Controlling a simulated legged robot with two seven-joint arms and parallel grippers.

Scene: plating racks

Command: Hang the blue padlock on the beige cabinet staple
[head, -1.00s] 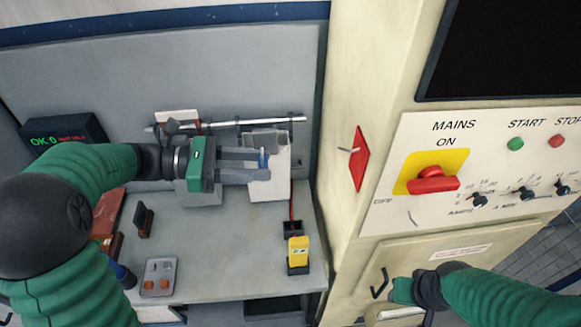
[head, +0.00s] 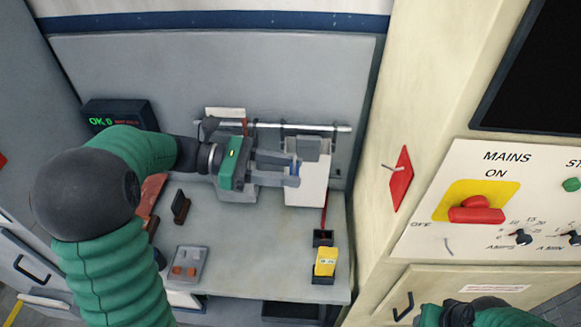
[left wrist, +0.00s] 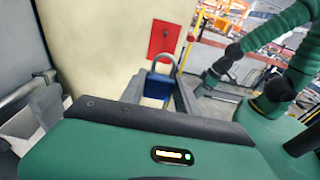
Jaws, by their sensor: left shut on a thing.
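My left gripper (head: 291,171) is shut on the blue padlock (left wrist: 157,85), whose body sits between the fingers with the grey shackle up in the left wrist view. In the head view only a sliver of blue shows. The staple (head: 391,168) is a small silver piece on a red diamond plate (head: 402,180) on the beige cabinet side. The plate also shows in the left wrist view (left wrist: 164,38), beyond the padlock. The padlock is apart from the staple, left of it in the head view. My right arm shows at the bottom right; its fingers are not clear.
The beige cabinet (head: 385,120) carries a red MAINS switch (head: 476,210). Behind the left gripper are a metal rail (head: 335,127) and a white panel (head: 315,192). A yellow block (head: 325,262) stands on the grey bench (head: 250,262). Open space lies between padlock and staple.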

